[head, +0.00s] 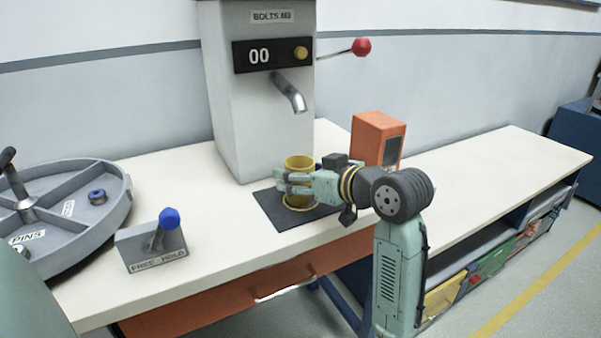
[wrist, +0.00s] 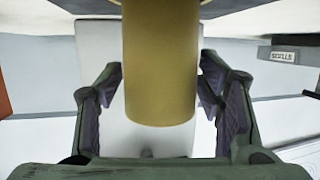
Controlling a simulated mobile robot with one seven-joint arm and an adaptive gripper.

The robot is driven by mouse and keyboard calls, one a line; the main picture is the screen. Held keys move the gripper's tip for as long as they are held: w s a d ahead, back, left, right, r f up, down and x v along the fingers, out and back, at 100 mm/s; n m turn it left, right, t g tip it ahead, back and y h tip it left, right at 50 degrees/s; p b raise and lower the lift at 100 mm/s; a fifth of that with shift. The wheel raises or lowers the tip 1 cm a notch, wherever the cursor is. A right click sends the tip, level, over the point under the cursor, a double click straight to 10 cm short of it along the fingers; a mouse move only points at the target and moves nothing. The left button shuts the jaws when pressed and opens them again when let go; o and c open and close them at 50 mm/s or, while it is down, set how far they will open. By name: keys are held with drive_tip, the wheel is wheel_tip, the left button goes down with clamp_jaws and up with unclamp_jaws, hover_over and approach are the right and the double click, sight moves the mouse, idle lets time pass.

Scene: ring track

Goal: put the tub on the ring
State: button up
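The yellow tub (head: 299,163) stands upright below the spout of the bolts dispenser, over the dark mat (head: 268,206). In the wrist view the tub (wrist: 160,70) fills the middle, between my two fingers. My gripper (head: 295,183) reaches it from the right, and both fingertips appear to press on its sides. A thin yellow curve (head: 300,208) shows on the mat at the tub's foot. It may be the ring, but my fingers and the tub hide most of it. I cannot tell whether the tub rests on it.
The dispenser (head: 255,120) reads 00 and has a red-knobbed lever (head: 361,47). An orange box (head: 376,138) stands close behind my wrist. At left are a grey divided turntable (head: 60,205) and a block with a blue-knobbed lever (head: 152,247). The bench on the right is clear.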

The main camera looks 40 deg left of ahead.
drive_tip(key=shift+o, duration=0.4)
drive_tip(key=shift+r, duration=0.3)
drive_tip(key=v, duration=1.2)
drive_tip(key=shift+b, duration=0.45)
drive_tip(key=shift+c, duration=0.3)
